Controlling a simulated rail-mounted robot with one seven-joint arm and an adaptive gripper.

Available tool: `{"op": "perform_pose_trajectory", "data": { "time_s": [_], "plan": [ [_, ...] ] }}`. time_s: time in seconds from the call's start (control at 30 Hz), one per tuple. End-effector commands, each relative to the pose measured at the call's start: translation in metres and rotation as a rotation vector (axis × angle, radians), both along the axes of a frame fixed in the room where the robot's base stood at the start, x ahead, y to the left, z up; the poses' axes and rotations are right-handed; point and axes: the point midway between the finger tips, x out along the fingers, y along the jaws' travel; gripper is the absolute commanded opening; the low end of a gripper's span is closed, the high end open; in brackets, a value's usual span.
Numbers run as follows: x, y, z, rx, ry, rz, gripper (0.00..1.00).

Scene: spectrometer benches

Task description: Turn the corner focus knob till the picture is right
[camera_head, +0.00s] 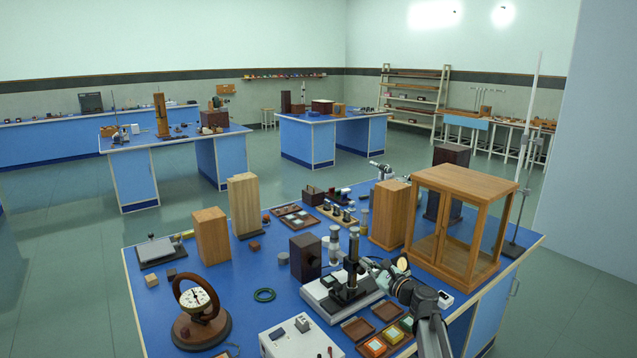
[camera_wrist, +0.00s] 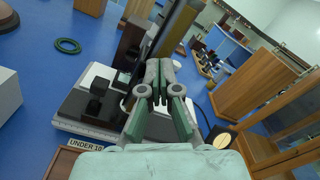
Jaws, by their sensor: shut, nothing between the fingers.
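A black microscope-like instrument (camera_head: 351,268) with a silver-topped upright tube stands on a pale base near the front of the blue bench. In the head view my gripper (camera_head: 376,266) is close to the instrument's right side. I cannot make out the focus knob or tell whether the fingers touch it.
A glazed wooden case (camera_head: 468,183) stands close on the right. Small brown trays (camera_head: 358,329) lie in front, a white box (camera_head: 300,338) at front left. A green ring (camera_head: 264,295) and a round dial instrument (camera_head: 200,310) lie left, with free bench between.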

Motion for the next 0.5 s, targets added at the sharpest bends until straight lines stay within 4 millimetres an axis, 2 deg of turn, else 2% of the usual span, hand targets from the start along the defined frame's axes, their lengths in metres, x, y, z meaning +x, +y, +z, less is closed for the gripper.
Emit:
{"op": "perform_pose_trajectory", "data": {
  "time_s": [0.5],
  "plan": [
    [-0.043, -0.03, 0.0, 0.0, 0.0, -0.001, 0.0]
  ]
}}
